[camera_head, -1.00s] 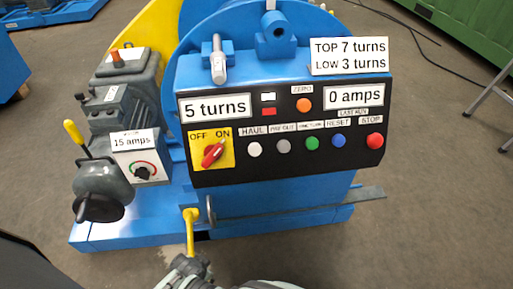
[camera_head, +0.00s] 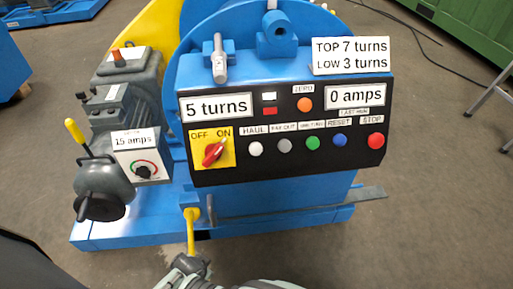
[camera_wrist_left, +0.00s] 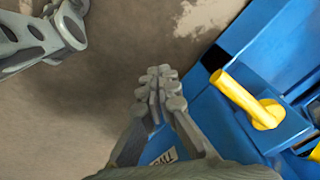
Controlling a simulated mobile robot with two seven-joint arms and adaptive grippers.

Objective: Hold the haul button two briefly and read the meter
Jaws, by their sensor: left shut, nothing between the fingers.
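The black control panel (camera_head: 230,174) has a white HAUL button (camera_head: 255,149) at lower left of its button row. The meter (camera_head: 355,96) at upper right reads "0 amps". The turns display (camera_head: 215,105) reads "5 turns". A red OFF/ON switch (camera_head: 213,152) has its knob slanted toward ON. My left gripper (camera_wrist_left: 159,82) is shut and empty in the left wrist view, left of a yellow handle (camera_wrist_left: 245,100) and apart from the panel buttons. Grey gripper parts (camera_head: 187,267) show at the head view's bottom edge. Another grey gripper (camera_wrist_left: 55,30) is cut off at upper left; its jaw state is unclear.
The row also holds grey, green, blue and red STOP (camera_head: 376,141) buttons. A sign (camera_head: 350,55) reads "TOP 7 turns, LOW 3 turns". A "15 amps" box (camera_head: 143,155) stands left. A yellow lever (camera_head: 191,230) and a grey bar (camera_head: 300,205) lie below the panel.

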